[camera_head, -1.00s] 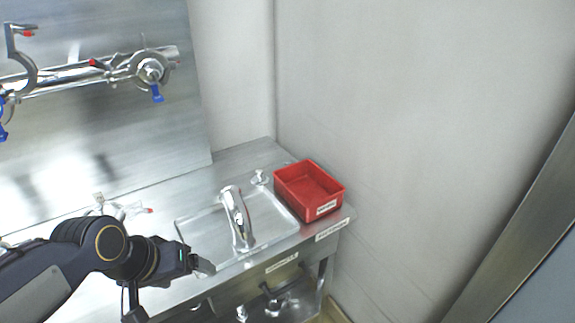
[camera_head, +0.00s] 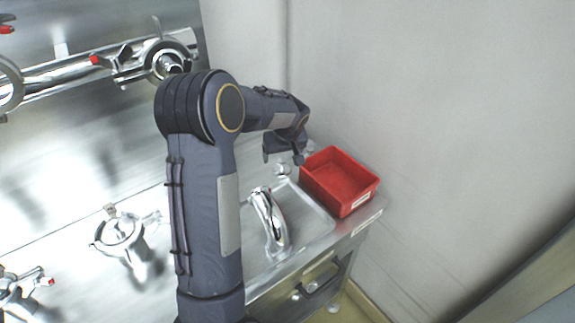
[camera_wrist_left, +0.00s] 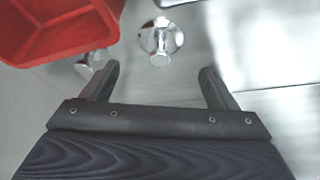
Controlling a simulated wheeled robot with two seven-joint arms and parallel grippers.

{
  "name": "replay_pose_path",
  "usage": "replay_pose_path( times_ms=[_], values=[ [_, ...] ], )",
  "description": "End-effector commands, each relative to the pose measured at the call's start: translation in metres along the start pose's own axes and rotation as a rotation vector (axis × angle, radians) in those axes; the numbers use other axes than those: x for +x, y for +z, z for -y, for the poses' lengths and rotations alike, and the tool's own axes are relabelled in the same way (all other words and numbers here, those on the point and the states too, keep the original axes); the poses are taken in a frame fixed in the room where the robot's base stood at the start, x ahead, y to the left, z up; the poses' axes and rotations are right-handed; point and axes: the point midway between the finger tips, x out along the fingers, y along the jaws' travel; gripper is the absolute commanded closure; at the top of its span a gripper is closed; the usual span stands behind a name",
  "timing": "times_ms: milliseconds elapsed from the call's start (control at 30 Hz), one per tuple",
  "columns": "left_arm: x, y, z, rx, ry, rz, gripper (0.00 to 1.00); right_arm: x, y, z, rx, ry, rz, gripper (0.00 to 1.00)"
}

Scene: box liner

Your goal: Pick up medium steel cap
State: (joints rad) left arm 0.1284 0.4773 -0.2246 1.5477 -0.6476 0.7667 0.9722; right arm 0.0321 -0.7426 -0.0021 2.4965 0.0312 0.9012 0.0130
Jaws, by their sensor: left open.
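Two small shiny steel caps stand on the steel counter beside the red bin. In the left wrist view, one cap (camera_wrist_left: 160,40) with a round flange lies ahead of the gap between my fingers. The other cap (camera_wrist_left: 92,62) is at the left, partly hidden by the left finger and close to the bin. I cannot tell which is the medium one. In the head view a cap (camera_head: 282,169) shows just below my left gripper (camera_head: 283,153). My left gripper, also in the wrist view (camera_wrist_left: 160,74), is open and empty. My right gripper is not in view.
The red bin (camera_head: 340,182) stands at the counter's right corner, near the wall. A chrome faucet (camera_head: 268,220) rises by the sink in front of the caps. A steel clamp fitting (camera_head: 122,235) stands at left. Pipe fittings (camera_head: 165,62) hang on the back panel.

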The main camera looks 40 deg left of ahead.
Motion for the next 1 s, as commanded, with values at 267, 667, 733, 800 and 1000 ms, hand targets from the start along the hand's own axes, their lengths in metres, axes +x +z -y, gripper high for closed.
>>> replay_pose_path(
  times_ms=[267, 667, 733, 800, 1000],
  values=[
    [0.039, 0.003, -0.001, 0.001, -0.003, 0.004, 0.19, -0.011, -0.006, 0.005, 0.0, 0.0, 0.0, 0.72],
    [0.055, 0.003, -0.002, 0.001, 0.002, 0.001, 0.19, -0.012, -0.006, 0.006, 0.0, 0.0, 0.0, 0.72],
    [0.054, 0.003, -0.002, 0.001, 0.002, 0.001, 0.28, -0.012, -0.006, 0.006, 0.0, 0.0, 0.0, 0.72],
    [0.054, 0.003, -0.002, 0.001, 0.002, 0.001, 0.38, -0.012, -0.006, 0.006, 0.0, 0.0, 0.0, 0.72],
    [0.054, 0.003, -0.002, 0.001, 0.002, 0.001, 0.64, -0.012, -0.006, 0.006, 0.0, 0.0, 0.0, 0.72]
  ],
)
